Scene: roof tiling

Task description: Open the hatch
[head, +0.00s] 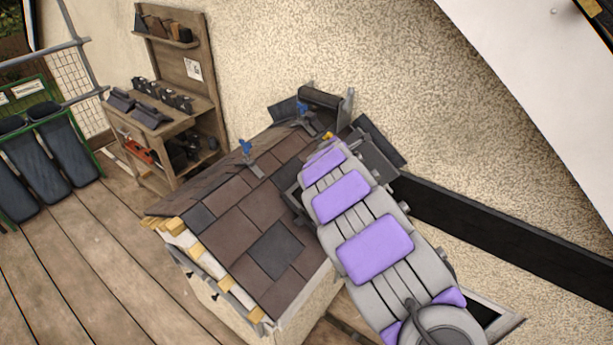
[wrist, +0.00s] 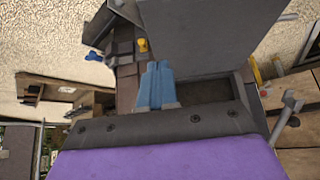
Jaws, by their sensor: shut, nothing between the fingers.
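The hatch is a dark grey frame and panel on the right side of the small tiled roof (head: 228,210). In the head view its grey panel (head: 372,160) shows beyond my arm, which hides much of the hatch. In the wrist view a flat grey panel (wrist: 210,38) stands raised at a tilt, with a dark recess (wrist: 205,90) below it. My gripper (wrist: 157,70) has its blue fingers together and empty, beside the panel's lower left edge. I cannot tell whether they touch it. The fingers are hidden in the head view.
Blue-handled clamps (head: 247,150) sit along the ridge. A wooden shelf unit (head: 170,95) with tools and tiles stands behind left. The rough wall (head: 300,45) rises close behind. The deck at front left is clear.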

